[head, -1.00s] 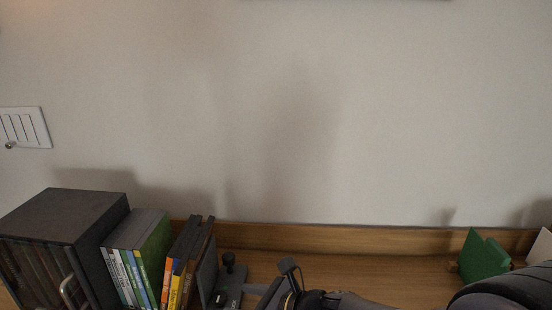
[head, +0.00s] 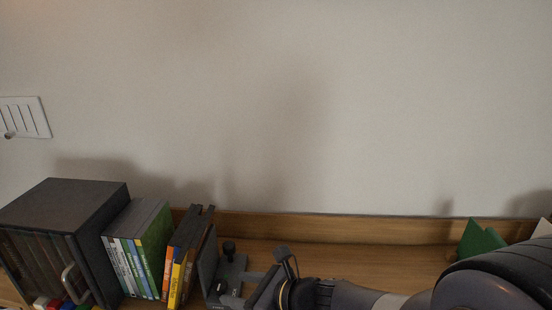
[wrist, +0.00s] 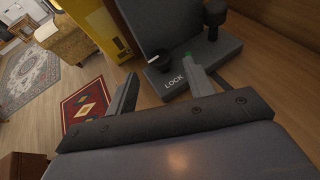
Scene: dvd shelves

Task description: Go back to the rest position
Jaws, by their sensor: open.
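My gripper (head: 259,284) is near the bottom middle of the head view, just right of a dark grey bookend-like stand (head: 231,268) with black knobs. In the wrist view my gripper (wrist: 164,72) has its two fingers apart, with nothing held between them. The stand, marked LOCK, is just beyond the fingertips (wrist: 215,50); I cannot tell whether they touch it. My arm reaches in from the right of the head view.
Upright DVD cases (head: 152,248), yellow and orange cases (head: 176,275) and a dark box (head: 70,205) stand left. A green piece (head: 480,240) is at right. The wooden shelf (head: 370,262) between is largely clear. Below, the wrist view shows a red rug (wrist: 90,103).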

